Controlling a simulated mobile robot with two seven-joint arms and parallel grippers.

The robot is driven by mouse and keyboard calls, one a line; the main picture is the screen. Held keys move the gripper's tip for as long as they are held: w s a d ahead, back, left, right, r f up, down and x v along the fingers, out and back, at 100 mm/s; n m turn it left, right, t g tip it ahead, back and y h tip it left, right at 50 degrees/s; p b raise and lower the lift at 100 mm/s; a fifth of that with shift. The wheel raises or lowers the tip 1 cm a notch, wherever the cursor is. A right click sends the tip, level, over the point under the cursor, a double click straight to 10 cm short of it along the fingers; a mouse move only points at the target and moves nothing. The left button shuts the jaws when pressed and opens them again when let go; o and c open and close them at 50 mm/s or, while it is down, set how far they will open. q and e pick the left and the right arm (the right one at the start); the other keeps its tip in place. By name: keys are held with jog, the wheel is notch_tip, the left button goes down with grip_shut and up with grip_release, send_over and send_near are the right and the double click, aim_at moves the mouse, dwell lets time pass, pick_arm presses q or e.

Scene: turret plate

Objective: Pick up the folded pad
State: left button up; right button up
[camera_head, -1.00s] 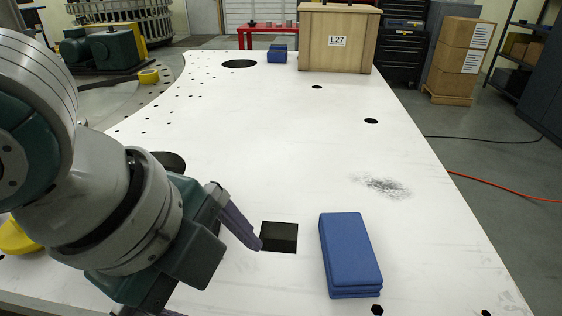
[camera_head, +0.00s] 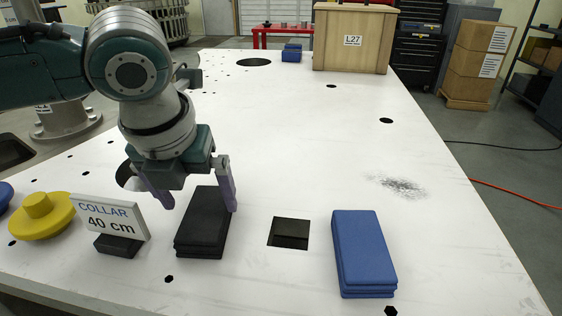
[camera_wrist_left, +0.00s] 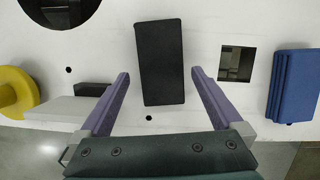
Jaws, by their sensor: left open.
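A black folded pad (camera_head: 203,222) lies flat on the white plate, left of a square hole. It also shows in the left wrist view (camera_wrist_left: 160,62), between my finger lines. My left gripper (camera_head: 198,203) is open, with purple fingers pointing down above the plate near the pad's far end. In the left wrist view the open gripper (camera_wrist_left: 161,76) has one finger on each side of the pad, apart from it. A blue folded pad (camera_head: 363,252) lies to the right of the square hole, also in the left wrist view (camera_wrist_left: 293,86). My right gripper is not in view.
A sign reading "COLLAR 40 cm" (camera_head: 108,217) and a yellow knobbed disc (camera_head: 42,215) stand left of the black pad. The square hole (camera_head: 289,233) lies between the pads. A wooden crate (camera_head: 352,40) and another blue pad (camera_head: 291,53) are at the far end.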

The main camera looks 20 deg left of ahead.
aim_at(204, 213)
pick_arm(q)
jog(key=x, duration=0.4)
jog(key=shift+d+f, duration=0.1)
jog(key=c, duration=1.2)
notch_tip(204, 213, up, 20)
jog(key=p, duration=0.1)
